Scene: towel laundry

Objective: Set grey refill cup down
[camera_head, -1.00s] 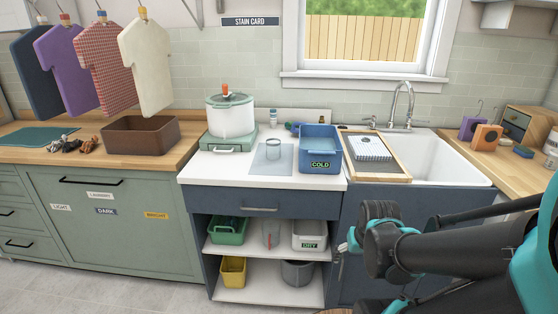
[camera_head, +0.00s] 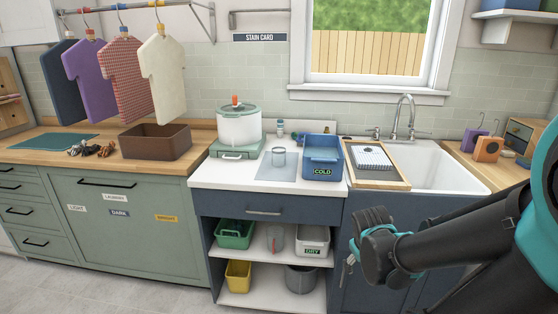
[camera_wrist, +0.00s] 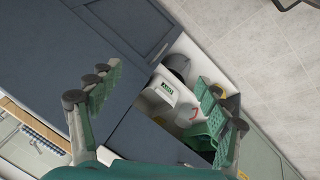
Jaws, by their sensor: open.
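A small grey, see-through cup (camera_head: 278,157) stands upright on a pale mat (camera_head: 262,171) on the white counter, left of the blue COLD tub. I take it for the grey refill cup. My gripper (camera_wrist: 165,108) is open, with its green fingers wide apart and nothing between them in the wrist view. In the head view the end of my arm is in front of the sink cabinet, below and right of the cup and well apart from it; its fingers are hard to make out there. The cup does not show clearly in the wrist view.
The blue COLD tub (camera_head: 322,160) and a lidded pot (camera_head: 238,124) flank the mat. The open shelves below hold a green bin (camera_head: 235,234), a white DRY bin (camera_head: 313,239), a red-marked jug (camera_head: 275,240), a yellow bin (camera_head: 238,275) and a grey bin (camera_head: 300,279).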

